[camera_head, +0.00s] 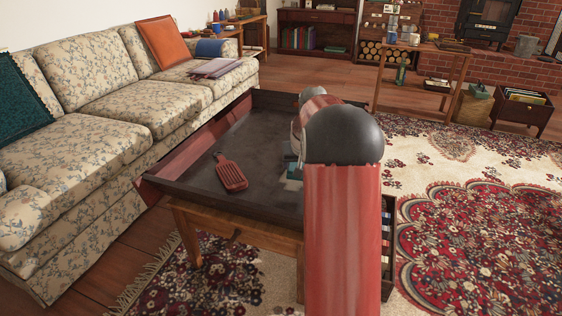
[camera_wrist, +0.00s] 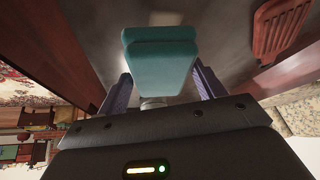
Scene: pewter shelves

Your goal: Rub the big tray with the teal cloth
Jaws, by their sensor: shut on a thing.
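The big tray (camera_head: 262,136) is dark grey inside with raised walls and sits on a wooden table. The teal cloth (camera_wrist: 160,62) is a folded block between the two fingers of my gripper (camera_wrist: 163,84), which is shut on it. In the head view a small piece of the cloth (camera_head: 294,172) shows beside my red arm, over the tray's right part. My arm hides most of the gripper there. The tray floor (camera_wrist: 215,30) lies behind the cloth in the wrist view. I cannot tell whether the cloth touches it.
A red slatted paddle-like thing (camera_head: 230,173) lies in the tray, left of my arm; it also shows in the wrist view (camera_wrist: 285,38). A floral sofa (camera_head: 110,110) stands close along the tray's left side. A patterned rug (camera_head: 470,220) gives open floor at right.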

